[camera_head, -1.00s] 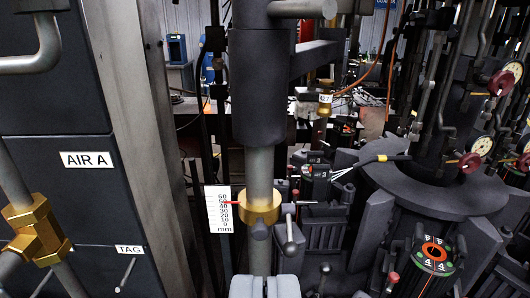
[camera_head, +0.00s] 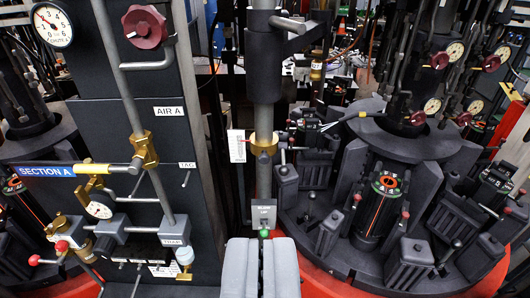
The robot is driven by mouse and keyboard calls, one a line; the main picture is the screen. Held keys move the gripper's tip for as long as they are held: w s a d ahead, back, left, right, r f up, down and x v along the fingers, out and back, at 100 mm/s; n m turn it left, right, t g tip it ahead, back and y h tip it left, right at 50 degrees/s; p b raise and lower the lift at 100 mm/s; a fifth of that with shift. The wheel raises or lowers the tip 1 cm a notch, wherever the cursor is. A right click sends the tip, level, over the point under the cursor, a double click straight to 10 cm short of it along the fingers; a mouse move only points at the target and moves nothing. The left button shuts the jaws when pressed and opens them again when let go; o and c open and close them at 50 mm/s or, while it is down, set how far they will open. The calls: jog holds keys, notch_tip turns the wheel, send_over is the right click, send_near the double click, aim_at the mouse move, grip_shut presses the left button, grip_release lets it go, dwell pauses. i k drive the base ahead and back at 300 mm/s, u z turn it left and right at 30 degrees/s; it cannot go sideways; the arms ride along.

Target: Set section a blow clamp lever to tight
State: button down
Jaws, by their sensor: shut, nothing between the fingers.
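My gripper (camera_head: 262,268) shows at the bottom centre, its two grey fingers shut with nothing visible between them. Above it stands a vertical grey rod with a brass collar (camera_head: 264,146). A small dark lever (camera_head: 284,158) hangs at the right side of this collar, apart from my gripper. It looks like the clamp lever, but it is too small to read its setting. A white millimetre scale (camera_head: 237,146) is left of the collar. A blue SECTION A sign (camera_head: 47,171) is on the left. A grey BLOW UP plate (camera_head: 264,213) with a green knob is just above my fingers.
A dark cabinet (camera_head: 150,135) with gauges, pipes, valves and a red handwheel (camera_head: 144,27) fills the left. A round mould table (camera_head: 340,255) with a red rim and several dark moulds fills the right. Pipes and gauges crowd the upper right.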

aim_at(284, 170)
jog(key=k, duration=0.65)
jog(key=z, duration=0.3)
jog(key=i, duration=1.6)
jog(key=u, duration=0.3)
